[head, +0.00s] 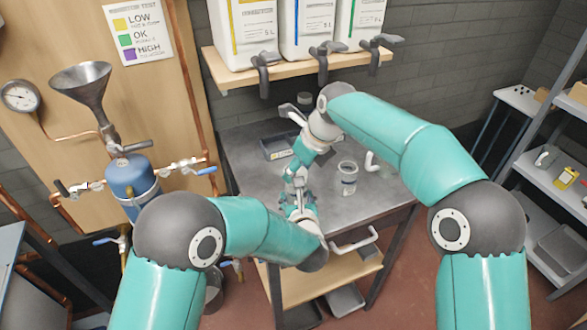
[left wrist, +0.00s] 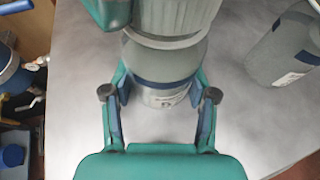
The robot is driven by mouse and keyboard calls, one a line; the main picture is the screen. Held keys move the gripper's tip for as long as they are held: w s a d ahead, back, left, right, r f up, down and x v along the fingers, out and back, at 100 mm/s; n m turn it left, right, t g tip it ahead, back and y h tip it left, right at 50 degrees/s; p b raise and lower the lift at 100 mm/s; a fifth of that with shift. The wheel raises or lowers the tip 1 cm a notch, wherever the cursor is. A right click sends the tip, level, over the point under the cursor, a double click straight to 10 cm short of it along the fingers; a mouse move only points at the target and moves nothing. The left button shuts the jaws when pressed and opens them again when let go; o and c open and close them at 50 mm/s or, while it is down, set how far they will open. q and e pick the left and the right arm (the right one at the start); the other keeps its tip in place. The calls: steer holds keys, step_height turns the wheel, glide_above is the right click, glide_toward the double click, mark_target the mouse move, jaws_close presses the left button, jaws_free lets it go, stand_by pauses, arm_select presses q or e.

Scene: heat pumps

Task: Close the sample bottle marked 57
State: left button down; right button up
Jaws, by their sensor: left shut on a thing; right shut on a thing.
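A sample bottle (left wrist: 165,80) with a dark blue band and a white label stands between the fingers of my left gripper (left wrist: 160,95), which is shut on its body. The label's number is too small to read. A wide ribbed pale cap (left wrist: 178,16) sits at the bottle's top; I cannot tell whether it is fully seated. My right gripper (head: 297,170) is above the bottle and shut on the cap, with a teal part at the top of the left wrist view. In the head view my left gripper (head: 299,203) is below it, and the grippers mostly hide the bottle.
Another bottle (head: 348,180) with a blue band stands open to the right on the grey bench (head: 385,195). It also shows in the left wrist view (left wrist: 282,52). A dark tray (head: 277,150) lies behind on the left. Large dispensers (head: 305,25) stand on a shelf above.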

arm_select(q)
steer(key=shift+f, duration=0.1)
arm_select(e)
steer(key=o, duration=0.7)
steer(key=shift+r, duration=2.3)
steer(key=shift+o, duration=0.3)
steer(key=o, duration=0.4)
steer(key=shift+w, duration=0.1)
